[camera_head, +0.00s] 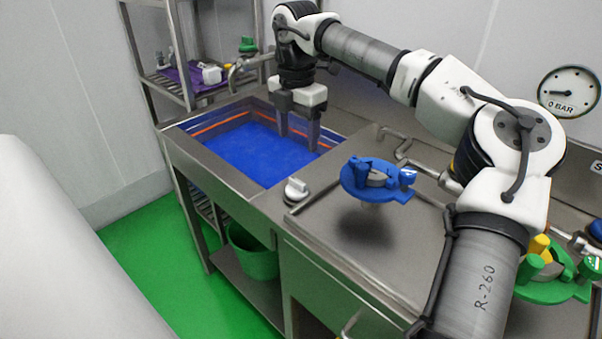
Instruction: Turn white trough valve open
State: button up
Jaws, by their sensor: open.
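A white valve knob (297,187) sits on the steel counter, just right of the front right corner of the sunken trough (186,141). The trough has a blue interior with an orange line along its walls. My gripper (299,143) points down over the right part of the trough, with its two fingers apart and nothing visible between them. It is behind the white knob in the picture, apart from it. Whether the valve is open or closed cannot be told.
A green fixture (549,289) is at lower right. A metal tap (241,72) is behind the trough. A rack (146,70) stands at the back left. A green bucket (254,256) sits below.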

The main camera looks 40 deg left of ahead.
aim_at(297, 180)
notch_tip(297, 180, down, 12)
jog(key=shift+r+p, duration=0.1)
jog(key=shift+p, duration=0.6)
jog(key=c, duration=1)
